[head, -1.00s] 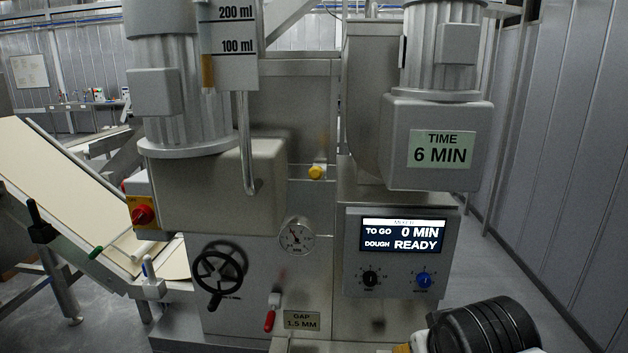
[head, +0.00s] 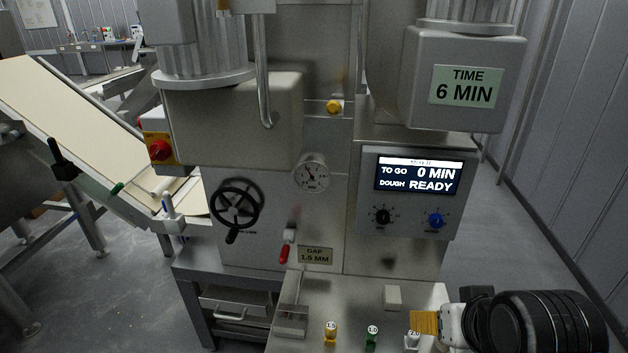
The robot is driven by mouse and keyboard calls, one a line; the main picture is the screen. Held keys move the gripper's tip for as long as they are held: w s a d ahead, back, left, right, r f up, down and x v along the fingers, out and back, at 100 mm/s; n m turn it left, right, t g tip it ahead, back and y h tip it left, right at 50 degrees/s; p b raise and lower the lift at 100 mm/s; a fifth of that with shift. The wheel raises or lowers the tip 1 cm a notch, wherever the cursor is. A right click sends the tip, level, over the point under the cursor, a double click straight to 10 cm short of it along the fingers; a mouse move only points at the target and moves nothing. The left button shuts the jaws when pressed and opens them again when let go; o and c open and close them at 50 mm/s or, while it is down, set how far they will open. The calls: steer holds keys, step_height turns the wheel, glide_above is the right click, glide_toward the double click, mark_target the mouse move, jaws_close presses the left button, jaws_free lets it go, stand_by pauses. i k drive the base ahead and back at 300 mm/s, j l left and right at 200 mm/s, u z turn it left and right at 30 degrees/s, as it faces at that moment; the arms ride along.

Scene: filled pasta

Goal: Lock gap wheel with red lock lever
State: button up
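The gap wheel (head: 237,205) is a black spoked handwheel with a crank handle on the machine's front panel. The red lock lever (head: 285,253) sits to its lower right, beside the "GAP 1.5 MM" plate (head: 315,256). The lever hangs downward, slightly tilted. A black part of my arm shows at the bottom right, with a yellow-brown ribbed piece at its left end. My gripper's fingers cannot be made out, and nothing of mine is near the wheel or lever.
The screen (head: 418,177) reads 0 MIN, dough READY. A conveyor (head: 70,120) runs at left. The space before the wheel looks clear.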

mark_target(289, 234)
steer(key=i+l+u, duration=0.25)
steer(key=u, duration=0.2)
steer(key=i+l+u, duration=0.2)
steer(key=l+u, duration=0.2)
